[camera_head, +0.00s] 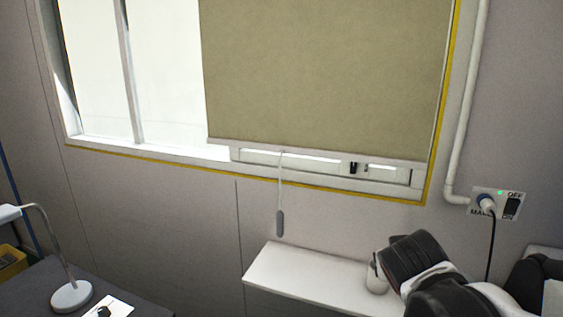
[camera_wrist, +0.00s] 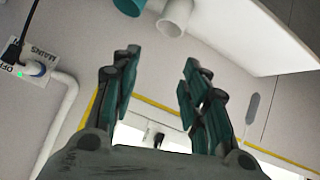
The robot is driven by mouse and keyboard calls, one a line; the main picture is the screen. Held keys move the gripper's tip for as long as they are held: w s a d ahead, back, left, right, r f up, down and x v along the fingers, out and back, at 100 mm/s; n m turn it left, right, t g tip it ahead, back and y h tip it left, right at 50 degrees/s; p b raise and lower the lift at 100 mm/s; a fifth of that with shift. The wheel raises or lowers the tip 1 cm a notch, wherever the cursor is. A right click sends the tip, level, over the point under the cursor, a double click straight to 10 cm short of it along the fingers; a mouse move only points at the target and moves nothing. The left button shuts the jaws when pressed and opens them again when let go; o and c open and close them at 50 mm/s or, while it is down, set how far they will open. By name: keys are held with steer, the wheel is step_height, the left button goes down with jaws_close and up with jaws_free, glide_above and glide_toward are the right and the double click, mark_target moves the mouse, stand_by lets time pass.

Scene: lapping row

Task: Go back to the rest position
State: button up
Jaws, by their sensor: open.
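My gripper (camera_wrist: 158,78) shows in the wrist view with its two dark and teal fingers spread apart. Nothing is between them. The wall below the window shows beyond the fingers. In the head view my dark and white arm is at the lower right, in front of the right part of the white shelf (camera_head: 305,272). The fingers cannot be made out there.
In the wrist view, which looks upside down, cylindrical items (camera_wrist: 176,16) stand by the shelf. A blind (camera_head: 325,75) with a hanging cord pull (camera_head: 280,222) covers part of the window. A plugged socket (camera_head: 488,204) is at right. A lamp (camera_head: 70,294) stands lower left.

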steer(key=s+a+f+g+y, duration=0.1)
steer(key=s+f, duration=0.1)
steer(key=s, duration=0.5)
steer(key=s+a+f+n+g+y, duration=0.1)
steer(key=s+a+f+y, duration=0.1)
steer(key=s, duration=0.5)
steer(key=shift+y, duration=0.3)
stand_by(0.7)
